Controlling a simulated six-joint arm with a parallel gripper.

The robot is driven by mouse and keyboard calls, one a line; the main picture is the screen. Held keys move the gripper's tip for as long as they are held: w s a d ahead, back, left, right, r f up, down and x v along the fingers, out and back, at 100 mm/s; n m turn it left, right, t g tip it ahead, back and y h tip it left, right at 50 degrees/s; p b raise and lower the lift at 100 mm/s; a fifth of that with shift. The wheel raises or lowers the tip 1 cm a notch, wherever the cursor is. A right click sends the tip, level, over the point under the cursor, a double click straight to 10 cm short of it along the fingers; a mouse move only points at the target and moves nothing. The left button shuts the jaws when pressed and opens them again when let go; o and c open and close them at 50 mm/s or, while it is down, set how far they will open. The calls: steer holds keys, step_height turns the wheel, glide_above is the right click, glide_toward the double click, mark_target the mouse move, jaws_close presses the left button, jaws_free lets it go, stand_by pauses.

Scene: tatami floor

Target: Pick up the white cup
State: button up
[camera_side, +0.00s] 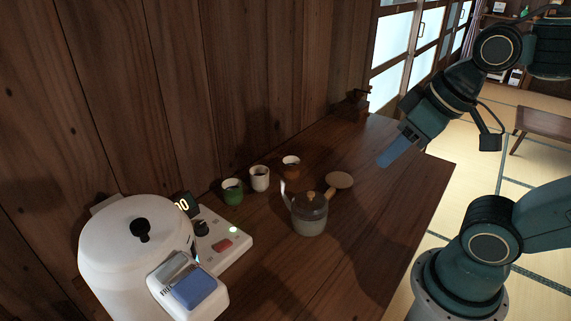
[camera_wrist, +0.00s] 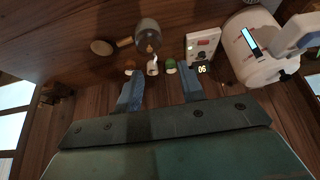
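The white cup (camera_side: 260,179) stands upright on the wooden table, between a green cup (camera_side: 232,193) and a brown cup (camera_side: 291,168). In the wrist view, the white cup (camera_wrist: 152,68) appears beyond the gap between my fingers, with the green cup (camera_wrist: 171,67) to its right and the brown cup (camera_wrist: 129,67) to its left. My gripper (camera_side: 397,152) is raised above the table's right side, well apart from the cups. The wrist view shows its two blue fingers (camera_wrist: 160,88) spread open with nothing between them.
A grey teapot (camera_side: 309,215) with a wooden knob and a round wooden piece beside it stands right of the cups. A white kettle (camera_side: 135,255) and control panel (camera_side: 222,240) fill the left. A wooden wall (camera_side: 200,90) runs behind. The table's right side is clear.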

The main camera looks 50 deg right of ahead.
steer(key=o, duration=0.8)
steer(key=w+d+r+m+g, duration=0.1)
steer(key=w+d+m, duration=0.15)
steer(key=w, duration=0.85)
steer(key=w+d+r+m+g, duration=0.15)
steer(key=w+m, duration=0.25)
steer(key=w, duration=0.7)
steer(key=w+d+f+m+g, duration=0.1)
steer(key=w+d+f+m, duration=0.1)
steer(key=w+f, duration=0.7)
steer(key=w+d+f+m+g, duration=0.2)
steer(key=w+f+m, duration=0.3)
steer(key=w+f, duration=0.4)
steer(key=shift+w+d+f, duration=0.2)
steer(key=shift+d+f, duration=0.4)
